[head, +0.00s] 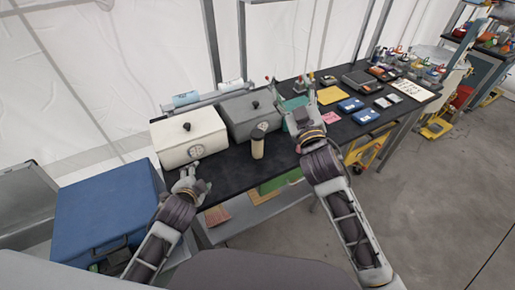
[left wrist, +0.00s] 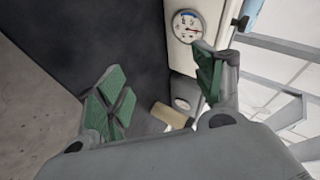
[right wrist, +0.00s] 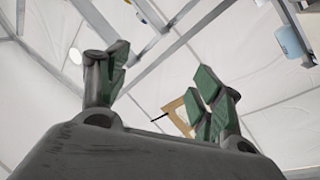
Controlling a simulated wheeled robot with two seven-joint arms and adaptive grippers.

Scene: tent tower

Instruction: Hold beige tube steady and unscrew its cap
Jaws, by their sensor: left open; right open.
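The beige tube (head: 258,150) stands upright on the black table, in front of the grey box, with its dark cap (head: 258,134) on top. A beige cylinder, seemingly the same tube, shows partly in the left wrist view (left wrist: 168,116) beyond the gripper's base. My left gripper (head: 194,168) is open and empty at the table's front edge, left of the tube and apart from it. My right gripper (head: 301,98) is raised, right of the tube. It is open with nothing between its fingers in the right wrist view (right wrist: 161,88).
A cream box (head: 188,136) and a grey box (head: 250,113), each with a gauge and a knobbed lid, stand behind the tube. Blue cases (head: 350,105) and other small items lie at the right. The black tabletop (head: 228,172) around the tube is clear.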

